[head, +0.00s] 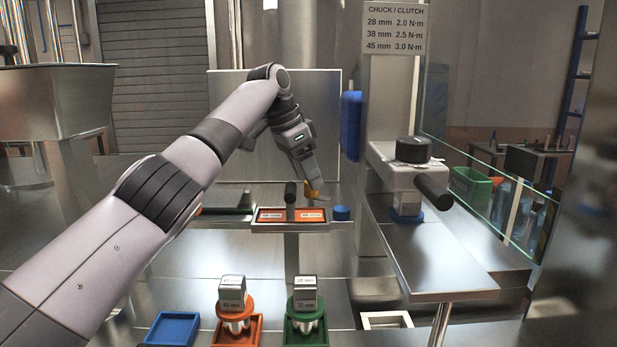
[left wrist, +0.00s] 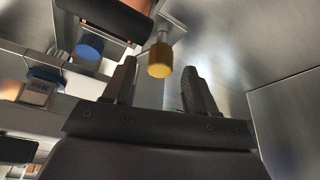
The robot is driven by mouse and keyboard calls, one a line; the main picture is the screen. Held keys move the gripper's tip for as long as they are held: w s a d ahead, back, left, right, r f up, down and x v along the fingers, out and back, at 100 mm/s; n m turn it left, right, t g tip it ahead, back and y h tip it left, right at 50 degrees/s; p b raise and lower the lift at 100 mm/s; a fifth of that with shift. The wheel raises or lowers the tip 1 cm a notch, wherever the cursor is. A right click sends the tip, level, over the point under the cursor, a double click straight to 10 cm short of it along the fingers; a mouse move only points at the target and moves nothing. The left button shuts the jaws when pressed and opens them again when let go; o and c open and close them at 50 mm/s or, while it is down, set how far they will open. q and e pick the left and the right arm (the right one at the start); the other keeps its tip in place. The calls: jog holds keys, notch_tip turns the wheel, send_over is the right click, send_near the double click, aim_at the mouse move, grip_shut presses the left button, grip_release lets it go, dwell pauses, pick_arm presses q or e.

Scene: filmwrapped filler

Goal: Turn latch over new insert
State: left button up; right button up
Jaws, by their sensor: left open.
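The latch appears to be the piece with a yellow knob (head: 313,190) at the right end of the orange plate (head: 274,215), which carries two white labels. In the left wrist view the yellow knob (left wrist: 160,62) sits on a metal stem, in the gap between my fingers, not gripped. My left gripper (head: 312,180) reaches down over it; its two dark fingers (left wrist: 160,82) are apart and empty. A dark upright handle (head: 290,193) stands left of the knob. I cannot tell which label marks the new insert. My right gripper is not in view.
A blue round knob (head: 341,213) is right of the plate. A chuck station (head: 405,165) with a black handle stands further right. Grey labelled blocks sit on an orange holder (head: 236,311) and a green holder (head: 305,318) in front, beside an empty blue tray (head: 172,329).

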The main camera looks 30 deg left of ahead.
pick_arm(q)
jog(key=shift+w+d+f, duration=0.15)
jog(key=shift+f, duration=0.4)
jog(key=shift+c, duration=0.3)
jog(key=c, duration=1)
jog(key=shift+r+m, duration=0.2)
jog(key=shift+m, duration=0.1)
jog(key=shift+f+m+h, duration=0.1)
jog(key=shift+m+h, duration=0.2)
jog(key=shift+m, duration=0.2)
jog(key=o, duration=1.1)
jog(key=shift+c, duration=0.2)
